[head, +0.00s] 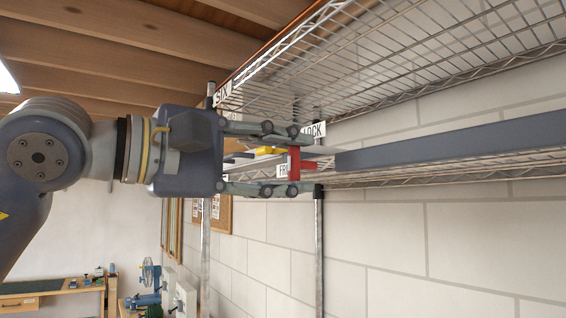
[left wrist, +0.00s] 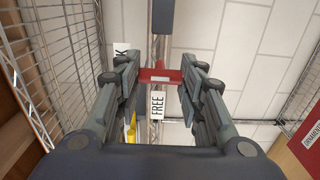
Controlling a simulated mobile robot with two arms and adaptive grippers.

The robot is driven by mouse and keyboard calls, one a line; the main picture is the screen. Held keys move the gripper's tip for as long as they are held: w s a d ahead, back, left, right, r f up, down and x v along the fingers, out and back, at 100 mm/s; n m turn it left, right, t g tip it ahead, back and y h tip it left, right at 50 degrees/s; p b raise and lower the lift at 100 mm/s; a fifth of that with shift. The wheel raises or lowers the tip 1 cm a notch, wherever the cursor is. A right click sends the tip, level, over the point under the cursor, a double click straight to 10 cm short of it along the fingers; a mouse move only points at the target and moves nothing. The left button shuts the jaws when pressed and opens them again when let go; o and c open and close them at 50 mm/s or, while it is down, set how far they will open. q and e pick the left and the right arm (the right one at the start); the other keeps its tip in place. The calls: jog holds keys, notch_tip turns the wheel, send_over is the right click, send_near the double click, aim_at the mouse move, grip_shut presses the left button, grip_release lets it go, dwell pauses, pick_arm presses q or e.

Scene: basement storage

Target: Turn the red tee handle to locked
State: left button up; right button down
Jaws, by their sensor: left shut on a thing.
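The red tee handle (head: 294,166) is at the wire shelving, with its crossbar upright in the head view. My left gripper (head: 296,160) reaches it from the left and is shut on it, one finger above and one below. In the left wrist view the red tee handle (left wrist: 158,75) spans between the two fingers of my left gripper (left wrist: 161,78). A white FREE label (left wrist: 157,104) is close beside the handle. A white LOCK label (head: 315,129) is above it in the head view, partly covered by a finger. My right gripper is not in view.
A long blue-grey bar (head: 450,140) runs along the shelf to the right of the handle. A wire shelf (head: 400,60) hangs above. A yellow piece (head: 268,150) lies behind the fingers. A shelf post (head: 319,240) stands below. A workbench (head: 50,290) is far off at lower left.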

pick_arm(q)
jog(key=o, duration=1.1)
jog(key=shift+s+a, duration=0.1)
jog(key=v, duration=1.1)
jog(key=shift+s+a, duration=0.25)
jog(key=shift+w, duration=0.1)
